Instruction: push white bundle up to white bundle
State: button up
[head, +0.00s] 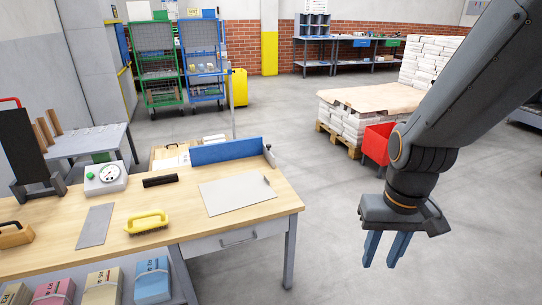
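White bundles (347,123) are stacked on a wooden pallet on the floor right of centre, with a brown sheet on top. A taller stack of white bundles (428,58) stands behind it, partly hidden by my arm. I cannot tell which two white bundles the task names. My gripper (383,250) hangs over the floor at the right, fingers down, in front of the pallet in the picture. Its two blue fingers are apart with nothing between them. It touches no bundle.
A wooden workbench (255,209) with a yellow-handled brush (147,222) and a grey board (236,194) fills the left. Coloured bundles lie below it, including a blue one (152,281). A red bin (379,143) stands by the pallet. Floor between bench and pallet is clear.

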aim_at(218, 137)
jog(key=z, duration=0.45)
jog(key=k, duration=0.65)
jog(key=z, duration=0.8)
jog(key=i, duration=1.75)
jog(key=u, duration=0.3)
jog(key=i, duration=1.15)
jog(key=u, duration=1.3)
jog(key=i, duration=0.8)
jog(key=u, duration=1.25)
jog(key=i, duration=0.3)
jog(key=u, duration=0.2)
